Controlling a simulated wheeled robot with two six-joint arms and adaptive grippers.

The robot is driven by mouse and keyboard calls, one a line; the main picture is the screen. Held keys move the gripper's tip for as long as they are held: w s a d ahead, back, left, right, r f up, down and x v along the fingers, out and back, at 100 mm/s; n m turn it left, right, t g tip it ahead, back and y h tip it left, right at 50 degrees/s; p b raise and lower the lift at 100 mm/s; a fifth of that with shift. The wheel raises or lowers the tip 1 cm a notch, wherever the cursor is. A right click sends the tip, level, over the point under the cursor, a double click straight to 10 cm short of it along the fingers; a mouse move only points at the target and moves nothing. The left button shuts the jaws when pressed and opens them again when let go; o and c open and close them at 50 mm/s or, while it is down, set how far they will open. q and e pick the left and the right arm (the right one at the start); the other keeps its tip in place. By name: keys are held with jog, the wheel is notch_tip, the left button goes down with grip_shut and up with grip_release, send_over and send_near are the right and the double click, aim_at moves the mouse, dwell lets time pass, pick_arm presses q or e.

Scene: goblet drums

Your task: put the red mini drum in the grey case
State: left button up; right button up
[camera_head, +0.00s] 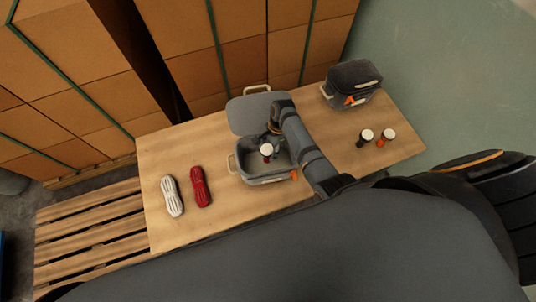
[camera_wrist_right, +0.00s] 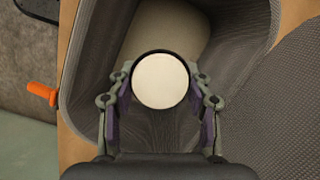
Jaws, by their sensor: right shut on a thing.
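The red mini drum (camera_head: 267,157) has a pale round head and a dark red body. In the right wrist view its pale head (camera_wrist_right: 160,81) faces the camera between the fingers. My right gripper (camera_head: 271,143) is shut on the drum and holds it upright within the outline of the open grey case (camera_head: 246,178). In the right wrist view the case's dark ribbed wall (camera_wrist_right: 84,60) surrounds the gripper (camera_wrist_right: 160,88). I cannot tell whether the drum's base touches the case floor. My left gripper is not in view.
The case's lid (camera_head: 246,115) is folded back. A closed dark case (camera_head: 350,88) stands at the table's far right. Two small pale-headed drums, one dark (camera_head: 362,141) and one orange (camera_head: 381,142), stand right.

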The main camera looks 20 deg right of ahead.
jog(key=f, duration=0.2)
jog(key=shift+s+f+b, duration=0.25)
jog(key=shift+f+b, duration=0.1)
jog(key=shift+f, duration=0.45)
jog(key=shift+w+f, duration=0.1)
jog(key=o, duration=1.3)
jog(key=shift+c, duration=0.2)
jog(key=p+v, duration=0.1)
jog(key=v, duration=1.1)
